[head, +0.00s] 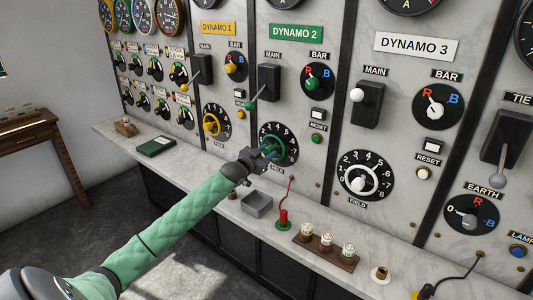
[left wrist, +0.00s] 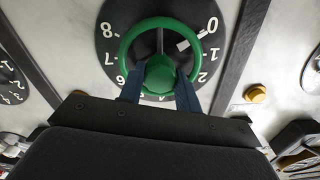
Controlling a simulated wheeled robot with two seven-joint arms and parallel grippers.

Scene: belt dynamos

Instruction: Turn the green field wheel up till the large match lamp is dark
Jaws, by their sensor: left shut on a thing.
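The green field wheel (head: 294,147) is on the DYNAMO 2 panel, on a black numbered dial. My left gripper (head: 267,153) is at its lower left part. In the left wrist view, the wheel's green ring (left wrist: 160,22) shows with its round green knob (left wrist: 160,76) between the two blue fingers of the left gripper (left wrist: 160,94). The gripper is shut on this knob. A white mark (left wrist: 184,44) on the wheel lies near the 0 and 1 end of the dial. I cannot pick out a large match lamp in either view. My right gripper is not in view.
The DYNAMO 2 panel has a main switch (head: 268,82), a bar selector (head: 317,82) and a reset button (head: 317,139). A grey tray (head: 257,204), a red-handled plug (head: 283,219) and a wooden lamp rack (head: 325,254) stand on the ledge.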

